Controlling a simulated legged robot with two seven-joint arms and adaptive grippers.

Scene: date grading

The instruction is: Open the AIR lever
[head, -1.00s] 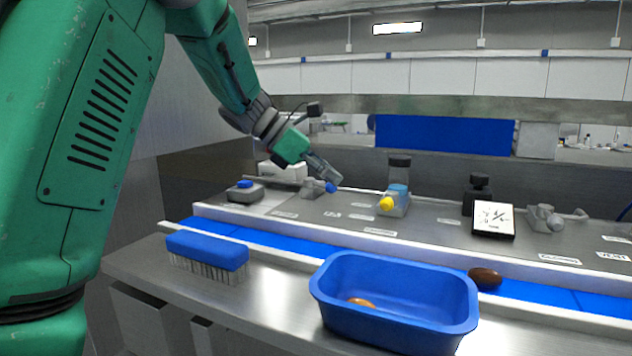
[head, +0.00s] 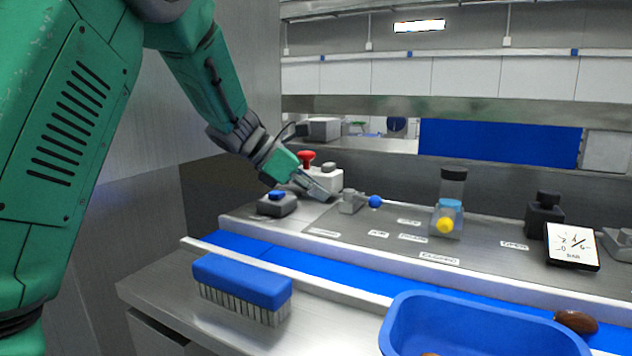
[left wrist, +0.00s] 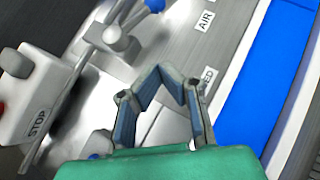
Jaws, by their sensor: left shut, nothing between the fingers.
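The AIR lever is a grey valve body (head: 351,203) with a blue ball knob (head: 375,201), on the grey panel behind the belt. Its handle points right in the head view. In the left wrist view the lever (left wrist: 122,40) lies at the top, its blue knob (left wrist: 155,5) cut by the frame edge. The AIR label (left wrist: 205,20) shows right of it. My left gripper (head: 326,196) is shut and empty, just left of the valve body; contact cannot be told. The fingers (left wrist: 168,76) also show in the left wrist view. My right gripper is out of view.
A white box with a red button (head: 307,158) and a blue-button box (head: 277,203) stand near my left gripper. A yellow-knobbed device (head: 446,222) and a gauge (head: 572,247) are farther right. A brush (head: 241,282) and blue tub (head: 470,305) are in front.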

